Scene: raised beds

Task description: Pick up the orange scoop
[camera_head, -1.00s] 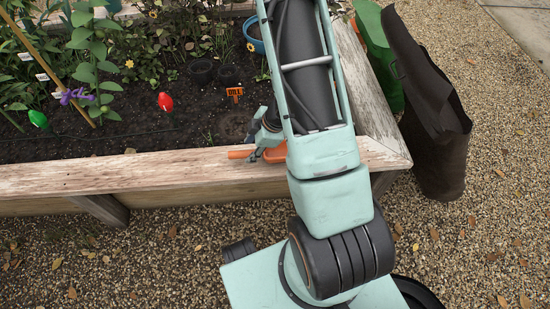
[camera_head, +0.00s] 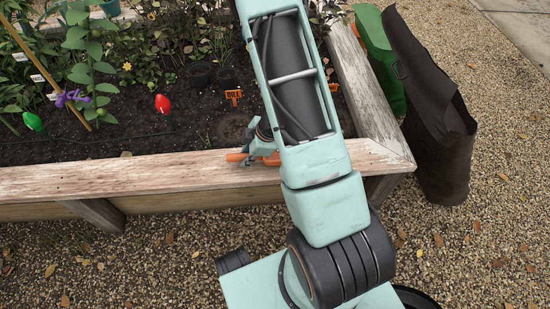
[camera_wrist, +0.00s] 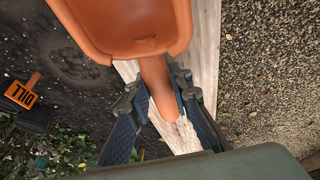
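The orange scoop (camera_wrist: 130,25) fills the top of the wrist view, its bowl toward the top and its handle (camera_wrist: 160,88) pointing down between my fingers. My gripper (camera_wrist: 163,92) has one dark finger on each side of the handle, and both appear to touch it. In the head view the scoop's handle (camera_head: 236,157) shows at the bed's front plank, beside my gripper (camera_head: 247,161). My arm hides most of the bowl there. I cannot tell whether the scoop rests on the plank or is slightly above it.
The pale wooden rim (camera_head: 120,175) of the raised bed runs under the scoop. An orange dill sign (camera_head: 234,95), a red marker (camera_head: 163,104) and dark pots (camera_head: 200,74) stand in the soil. A dark brown bag (camera_head: 440,130) stands right of the bed, on gravel.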

